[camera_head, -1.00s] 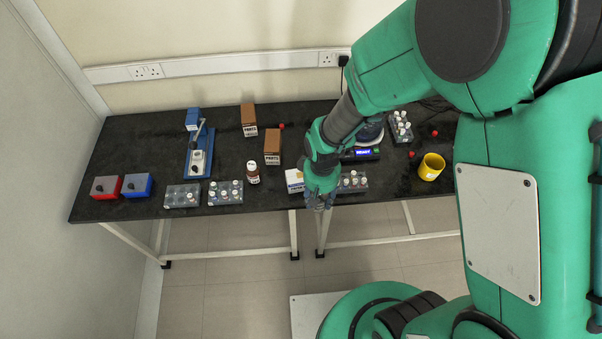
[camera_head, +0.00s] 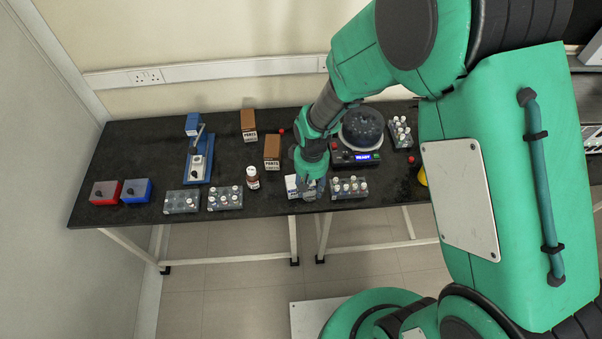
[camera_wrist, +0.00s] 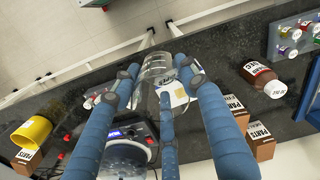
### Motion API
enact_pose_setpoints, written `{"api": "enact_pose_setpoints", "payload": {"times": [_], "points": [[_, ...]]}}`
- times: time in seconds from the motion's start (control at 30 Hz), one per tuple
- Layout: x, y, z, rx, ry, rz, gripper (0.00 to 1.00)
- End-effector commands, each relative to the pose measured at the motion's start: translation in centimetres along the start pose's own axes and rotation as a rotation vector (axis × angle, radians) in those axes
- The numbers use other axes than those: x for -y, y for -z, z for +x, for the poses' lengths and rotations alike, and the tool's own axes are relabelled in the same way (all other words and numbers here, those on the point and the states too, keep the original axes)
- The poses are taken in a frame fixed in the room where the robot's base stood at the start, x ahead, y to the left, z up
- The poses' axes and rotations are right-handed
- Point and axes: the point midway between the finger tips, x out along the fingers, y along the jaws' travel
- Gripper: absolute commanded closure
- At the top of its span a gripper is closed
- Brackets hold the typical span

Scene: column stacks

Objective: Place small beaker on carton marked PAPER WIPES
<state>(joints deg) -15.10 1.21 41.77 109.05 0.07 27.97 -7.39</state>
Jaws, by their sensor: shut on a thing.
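My gripper (camera_wrist: 161,74) is shut on the small clear glass beaker (camera_wrist: 155,64), which sits between its blue fingers in the wrist view. A white carton (camera_wrist: 180,93) with dark print, partly hidden by the fingers, lies just beyond and beside the beaker; its full label cannot be read. In the head view my gripper (camera_head: 309,188) is over the front edge area of the black bench, right by the white carton (camera_head: 292,186) and covering part of it. Whether the beaker touches the carton cannot be told.
A vial rack (camera_head: 349,188) stands close right of my gripper, and a device with a lit READY display (camera_head: 362,157) stands behind it. A brown bottle (camera_head: 252,176) and brown PARTS cartons (camera_head: 272,152) stand to the left.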

Motion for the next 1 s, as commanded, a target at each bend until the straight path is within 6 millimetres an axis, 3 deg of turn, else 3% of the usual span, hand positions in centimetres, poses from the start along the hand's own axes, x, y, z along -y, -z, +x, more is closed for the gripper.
{"api": "enact_pose_setpoints", "payload": {"times": [0.3, 0.5, 1.0], "points": [[-0.9, 6.0, 0.6, -0.001, 0.000, 0.000, 0.83], [-1.2, 8.4, 0.9, 0.000, 0.000, 0.000, 0.83], [-1.3, 9.0, 1.1, 0.000, 0.000, 0.000, 0.83]]}}
